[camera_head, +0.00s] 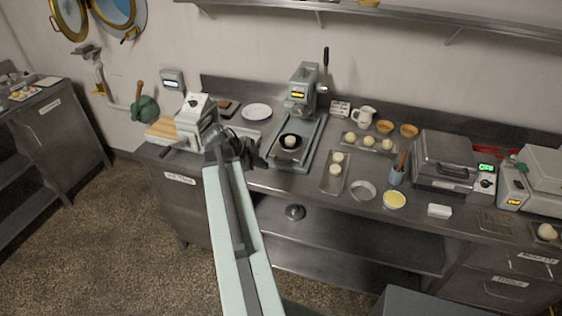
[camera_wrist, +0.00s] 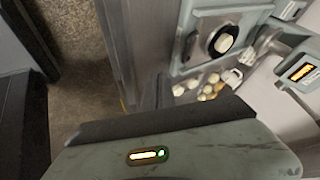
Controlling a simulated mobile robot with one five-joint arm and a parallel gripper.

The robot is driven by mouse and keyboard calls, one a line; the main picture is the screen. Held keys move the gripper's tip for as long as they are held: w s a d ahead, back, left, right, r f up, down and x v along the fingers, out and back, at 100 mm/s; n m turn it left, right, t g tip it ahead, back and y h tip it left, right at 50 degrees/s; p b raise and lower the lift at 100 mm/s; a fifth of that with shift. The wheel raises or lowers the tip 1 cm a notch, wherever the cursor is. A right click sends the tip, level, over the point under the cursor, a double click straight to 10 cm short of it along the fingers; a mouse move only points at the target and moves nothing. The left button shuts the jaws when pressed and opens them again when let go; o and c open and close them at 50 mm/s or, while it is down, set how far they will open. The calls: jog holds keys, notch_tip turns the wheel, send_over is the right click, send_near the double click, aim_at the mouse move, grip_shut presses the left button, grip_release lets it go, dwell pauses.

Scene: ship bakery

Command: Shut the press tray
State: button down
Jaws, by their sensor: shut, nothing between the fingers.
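The press (camera_head: 303,88) is a grey-green machine with an upright black lever and a lit display, standing at the back of the counter. Its tray, with a round black plate (camera_head: 283,146), sits out in front of the press head on the grey base. A pale dough ball (camera_head: 290,142) rests on the plate; plate and ball also show at the top of the wrist view (camera_wrist: 224,41). My gripper (camera_head: 262,160) is shut and empty, just left of the press base near its front. In the head view I cannot tell whether it touches the base.
The counter's front edge is close.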

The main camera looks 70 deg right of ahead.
aim_at(297, 140)
jog(key=shift+m, duration=0.3)
jog(key=b+x, duration=0.8)
jog(key=x, duration=0.2)
jog(key=shift+s+f, duration=0.1)
jog(key=shift+s, duration=0.15)
jog(key=d, duration=0.2)
jog(key=d+r+p, duration=0.1)
jog(key=shift+d, duration=0.65)
jog(key=d, duration=1.1)
jog(key=w+d, duration=0.1)
jog(key=d, duration=0.4)
jog(key=shift+d, duration=0.4)
jog(key=shift+d+r, duration=0.15)
jog(key=shift+r, duration=0.15)
